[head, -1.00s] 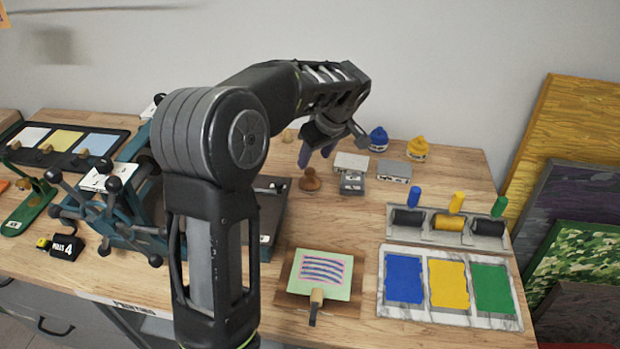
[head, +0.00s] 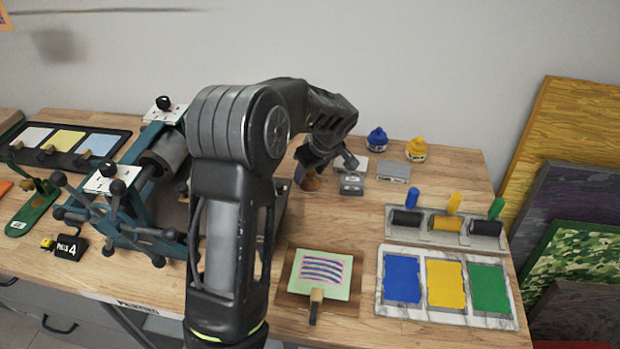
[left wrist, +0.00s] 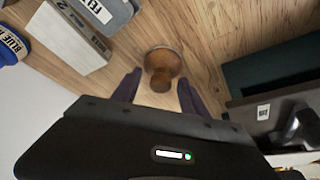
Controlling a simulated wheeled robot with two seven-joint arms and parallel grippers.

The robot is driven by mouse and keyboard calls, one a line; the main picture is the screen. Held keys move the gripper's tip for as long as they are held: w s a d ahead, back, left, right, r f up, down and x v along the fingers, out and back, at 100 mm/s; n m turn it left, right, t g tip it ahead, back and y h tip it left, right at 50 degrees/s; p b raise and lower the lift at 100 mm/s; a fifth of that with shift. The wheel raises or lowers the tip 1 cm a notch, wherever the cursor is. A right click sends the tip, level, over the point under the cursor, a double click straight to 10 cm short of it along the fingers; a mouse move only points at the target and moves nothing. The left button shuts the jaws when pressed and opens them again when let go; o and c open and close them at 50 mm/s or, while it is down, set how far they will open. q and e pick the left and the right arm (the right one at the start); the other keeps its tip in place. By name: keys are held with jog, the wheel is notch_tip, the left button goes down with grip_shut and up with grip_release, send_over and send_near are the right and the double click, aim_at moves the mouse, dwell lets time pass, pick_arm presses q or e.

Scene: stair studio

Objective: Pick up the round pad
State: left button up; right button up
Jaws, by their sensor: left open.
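The round pad is a brown wooden disc with a knob handle. In the head view the round pad (head: 312,183) stands on the wooden table, partly hidden by my left gripper (head: 306,172). In the left wrist view the round pad (left wrist: 162,62) is seen from above, just beyond and between the two dark fingertips of my left gripper (left wrist: 157,84). The fingers are open, one on each side of the knob, and I see no contact. My right gripper is in neither view.
Small grey boxes (head: 352,184) (head: 393,171) stand close right of the pad, with blue (head: 377,140) and yellow (head: 416,150) bottles behind. A teal press (head: 130,205) is at left.

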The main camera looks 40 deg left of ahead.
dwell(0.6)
pick_arm(q)
grip_shut()
dwell(0.3)
